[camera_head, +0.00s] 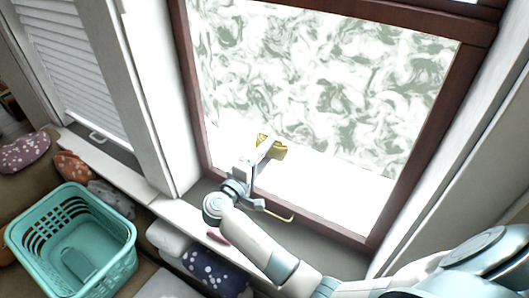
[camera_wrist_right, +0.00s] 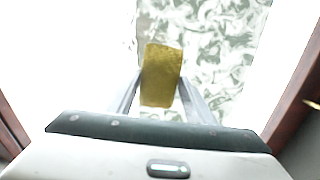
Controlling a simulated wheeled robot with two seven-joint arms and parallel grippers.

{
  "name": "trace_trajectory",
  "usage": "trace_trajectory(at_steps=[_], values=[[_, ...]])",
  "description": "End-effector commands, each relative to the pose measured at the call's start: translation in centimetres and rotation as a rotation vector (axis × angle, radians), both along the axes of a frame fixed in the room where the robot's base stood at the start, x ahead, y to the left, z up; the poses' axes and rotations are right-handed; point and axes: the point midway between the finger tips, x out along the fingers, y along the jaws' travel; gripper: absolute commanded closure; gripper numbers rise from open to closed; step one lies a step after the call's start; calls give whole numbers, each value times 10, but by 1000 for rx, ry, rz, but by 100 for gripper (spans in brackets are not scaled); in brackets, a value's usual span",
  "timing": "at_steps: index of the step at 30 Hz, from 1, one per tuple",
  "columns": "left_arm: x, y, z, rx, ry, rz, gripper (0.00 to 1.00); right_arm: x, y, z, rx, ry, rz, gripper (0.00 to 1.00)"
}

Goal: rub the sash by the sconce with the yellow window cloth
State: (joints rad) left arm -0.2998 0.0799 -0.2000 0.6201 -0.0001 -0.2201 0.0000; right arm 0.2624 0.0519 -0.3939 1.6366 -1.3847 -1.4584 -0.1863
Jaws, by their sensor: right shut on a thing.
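The window sash (camera_head: 408,185) has a dark red-brown frame around a pane with green and white swirls over its upper part; the lower pane is bright white. My right gripper (camera_head: 262,158) is in front of the lower left of this pane, shut on the yellow window cloth (camera_head: 273,147). In the right wrist view the cloth (camera_wrist_right: 160,72) stands out between the two fingers, with the swirled pane beyond it. I cannot tell whether the cloth touches the glass. I cannot make out a sconce. My left gripper is not in view.
A teal laundry basket (camera_head: 122,233) with an item inside stands at lower left. Several cushions, such as a spotted navy one (camera_head: 213,270), lie below the sill. A white shutter (camera_head: 75,75) is at left. A brass handle (camera_head: 278,214) is near the sash's bottom edge.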

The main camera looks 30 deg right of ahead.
Motion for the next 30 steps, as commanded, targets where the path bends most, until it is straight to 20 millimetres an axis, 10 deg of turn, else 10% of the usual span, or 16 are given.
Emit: trace_trajectory(at_steps=[30], values=[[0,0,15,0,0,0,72,-33,-18,1,0,0,-1,69]])
